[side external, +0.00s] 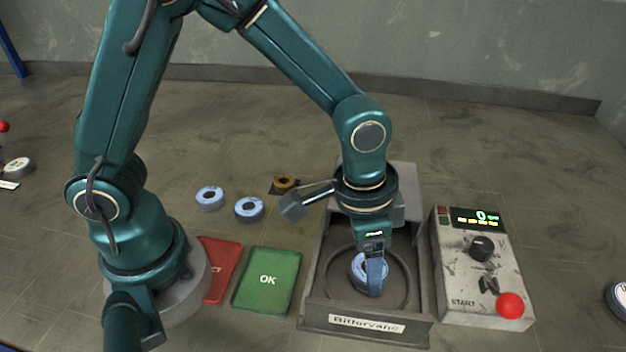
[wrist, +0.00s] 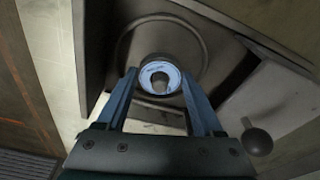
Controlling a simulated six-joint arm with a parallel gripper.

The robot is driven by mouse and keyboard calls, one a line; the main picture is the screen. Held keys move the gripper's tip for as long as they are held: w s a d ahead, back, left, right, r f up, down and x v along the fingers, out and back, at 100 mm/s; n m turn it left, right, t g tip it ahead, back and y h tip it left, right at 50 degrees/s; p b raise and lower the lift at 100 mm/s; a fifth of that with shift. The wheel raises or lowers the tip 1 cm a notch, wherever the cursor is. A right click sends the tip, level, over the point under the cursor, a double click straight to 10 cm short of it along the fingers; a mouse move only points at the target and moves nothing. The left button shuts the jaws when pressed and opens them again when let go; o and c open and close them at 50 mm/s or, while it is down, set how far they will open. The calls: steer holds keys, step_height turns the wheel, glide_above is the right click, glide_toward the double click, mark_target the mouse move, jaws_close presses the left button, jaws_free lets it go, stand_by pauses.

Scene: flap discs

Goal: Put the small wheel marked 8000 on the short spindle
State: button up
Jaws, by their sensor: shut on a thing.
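My gripper (side external: 372,272) is shut on a small light-blue wheel (side external: 362,262) over the round recess of a grey machine (side external: 316,290) with a name plate at its front. In the wrist view, the fingers (wrist: 159,80) lie on either side of the wheel (wrist: 159,67), which has a pale face and a centre hole. Something grey shows in the hole; I cannot tell whether it is a spindle in the wheel or below it. The number on the wheel is not readable, and the spindle is not clearly visible.
Two blue wheels (side external: 209,197) (side external: 249,209) and a brown one (side external: 285,182) lie behind a green OK pad (side external: 268,280) and a red pad (side external: 222,265). A control box (side external: 470,275) with knob and red button (side external: 510,305) stands right of the machine.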

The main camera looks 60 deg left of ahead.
steer(key=shift+f, duration=0.1)
steer(key=o, duration=1.4)
steer(key=shift+o, duration=0.2)
steer(key=shift+r, duration=3.75)
